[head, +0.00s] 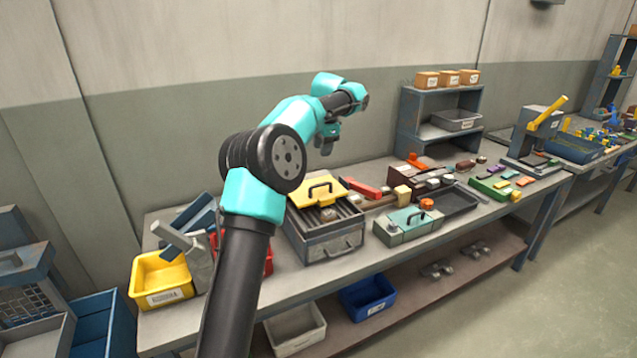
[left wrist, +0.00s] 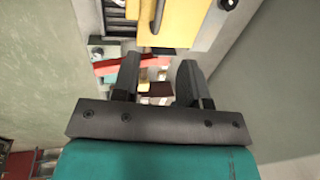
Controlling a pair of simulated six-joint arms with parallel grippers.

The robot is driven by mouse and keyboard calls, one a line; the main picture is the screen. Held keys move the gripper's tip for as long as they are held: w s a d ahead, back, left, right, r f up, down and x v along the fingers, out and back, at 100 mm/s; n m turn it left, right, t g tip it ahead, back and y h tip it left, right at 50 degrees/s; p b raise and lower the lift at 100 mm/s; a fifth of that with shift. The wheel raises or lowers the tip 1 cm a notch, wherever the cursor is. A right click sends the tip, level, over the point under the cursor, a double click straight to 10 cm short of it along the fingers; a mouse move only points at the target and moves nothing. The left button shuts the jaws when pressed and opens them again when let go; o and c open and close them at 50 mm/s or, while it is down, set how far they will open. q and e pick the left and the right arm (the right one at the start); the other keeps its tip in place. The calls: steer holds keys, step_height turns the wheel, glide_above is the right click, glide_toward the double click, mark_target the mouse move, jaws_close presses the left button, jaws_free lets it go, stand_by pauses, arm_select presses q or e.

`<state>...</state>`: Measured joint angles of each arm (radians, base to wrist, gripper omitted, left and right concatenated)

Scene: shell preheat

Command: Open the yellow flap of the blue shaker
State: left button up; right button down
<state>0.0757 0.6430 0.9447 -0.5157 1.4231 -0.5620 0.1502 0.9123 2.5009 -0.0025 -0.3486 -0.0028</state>
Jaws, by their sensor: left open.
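A blue-grey box (head: 330,244), which I take to be the shaker, stands on the bench with dark slots along its top and a handle on its front. Its yellow flap (head: 298,191) lies over the back part of the top and carries a dark arched handle (head: 320,187). My left gripper (head: 326,148) is open and empty, above and behind the box, apart from the flap. The wrist view shows its spread fingers (left wrist: 156,82). My right gripper is out of view.
A yellow bin (head: 160,297) and a red bin stand left of the box. A teal case (head: 408,232), a red-handled tool (head: 362,188) and a dark tray (head: 457,204) lie to its right. A shelf (head: 440,112) stands behind. The air around my gripper is free.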

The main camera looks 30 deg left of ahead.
mark_target(319, 185)
arm_select(q)
steer(key=f, duration=0.4)
steer(key=w+a+f, duration=0.1)
steer(key=f, duration=0.4)
steer(key=a+f, duration=0.1)
steer(key=f, duration=0.4)
steer(key=shift+w+a+f, duration=0.1)
steer(key=shift+w+a, duration=0.1)
jaws_close()
